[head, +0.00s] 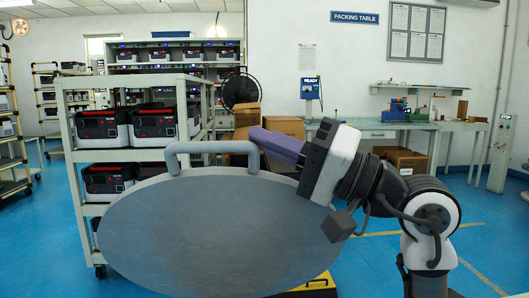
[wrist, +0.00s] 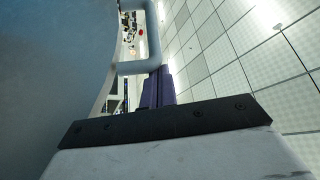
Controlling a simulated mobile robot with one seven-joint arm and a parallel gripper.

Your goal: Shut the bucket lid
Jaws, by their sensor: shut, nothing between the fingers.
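The bucket lid (head: 210,235) is a large grey disc, tilted up in the middle of the head view, with a light grey bar handle (head: 212,147) along its top edge. My gripper (head: 262,138) has purple fingers that are shut, with nothing between them. The fingertips lie close to the right end of the handle; I cannot tell if they touch. In the wrist view the lid (wrist: 50,60) fills the left side, and the handle (wrist: 138,66) is just beyond my fingers (wrist: 157,85). The bucket body is hidden.
A rack (head: 60,120) with several red-and-black units stands behind the lid on the left. Cardboard boxes (head: 283,126) and a packing table (head: 385,125) stand behind. A yellow-and-black edge (head: 318,284) shows below the lid. Blue floor is open at the right.

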